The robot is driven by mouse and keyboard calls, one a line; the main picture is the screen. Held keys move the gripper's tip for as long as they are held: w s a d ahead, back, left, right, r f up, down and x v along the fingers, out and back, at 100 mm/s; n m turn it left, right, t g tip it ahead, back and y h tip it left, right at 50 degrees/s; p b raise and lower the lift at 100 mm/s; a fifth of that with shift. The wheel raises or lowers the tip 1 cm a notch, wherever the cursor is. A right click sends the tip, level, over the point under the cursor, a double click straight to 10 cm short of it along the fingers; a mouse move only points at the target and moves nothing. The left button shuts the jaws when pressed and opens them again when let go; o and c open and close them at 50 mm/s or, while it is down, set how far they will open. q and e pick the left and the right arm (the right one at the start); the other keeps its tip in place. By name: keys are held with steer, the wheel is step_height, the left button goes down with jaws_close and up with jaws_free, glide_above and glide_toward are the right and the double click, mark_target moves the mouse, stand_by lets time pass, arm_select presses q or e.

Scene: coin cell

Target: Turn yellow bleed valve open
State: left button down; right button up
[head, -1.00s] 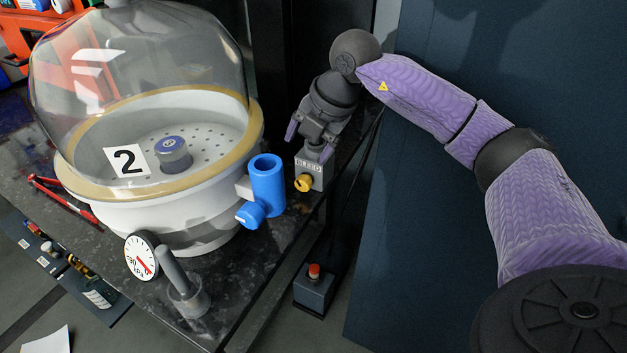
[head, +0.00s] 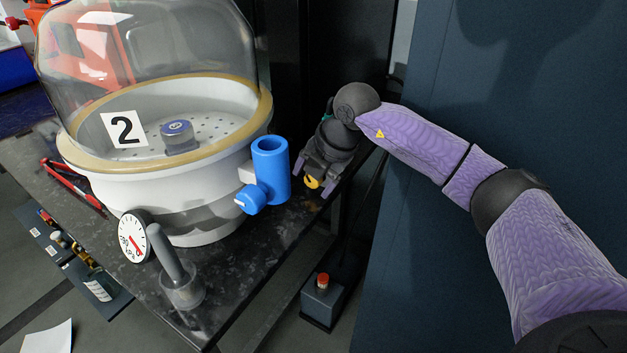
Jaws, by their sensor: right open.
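The yellow bleed valve (head: 312,182) is a small knob at the right edge of the dark bench, right of the blue cylinder. My right gripper (head: 313,180) is open, its purple-tipped fingers pointing down around the valve, one on each side. Whether the fingers touch the knob I cannot tell. The grey valve block and its BLEED label are hidden behind the gripper. My left gripper is not in view.
A glass bell jar on a white base (head: 180,200) fills the left of the bench. A blue cylinder with a blue knob (head: 270,170) stands close left of the gripper. A gauge (head: 133,238) and grey lever (head: 172,255) are nearer. A red-button box (head: 322,290) sits below.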

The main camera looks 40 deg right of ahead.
jaws_close()
stand_by(0.4)
steer(key=t, duration=0.1)
steer(key=t+y, duration=0.1)
steer(key=t, duration=0.1)
steer(key=shift+s+d+f+t+y+b, duration=0.1)
steer(key=shift+s+f+t+y+b, duration=0.2)
steer(key=shift+t+b, duration=0.1)
steer(key=shift+t+y, duration=0.4)
steer(key=shift+t, duration=0.6)
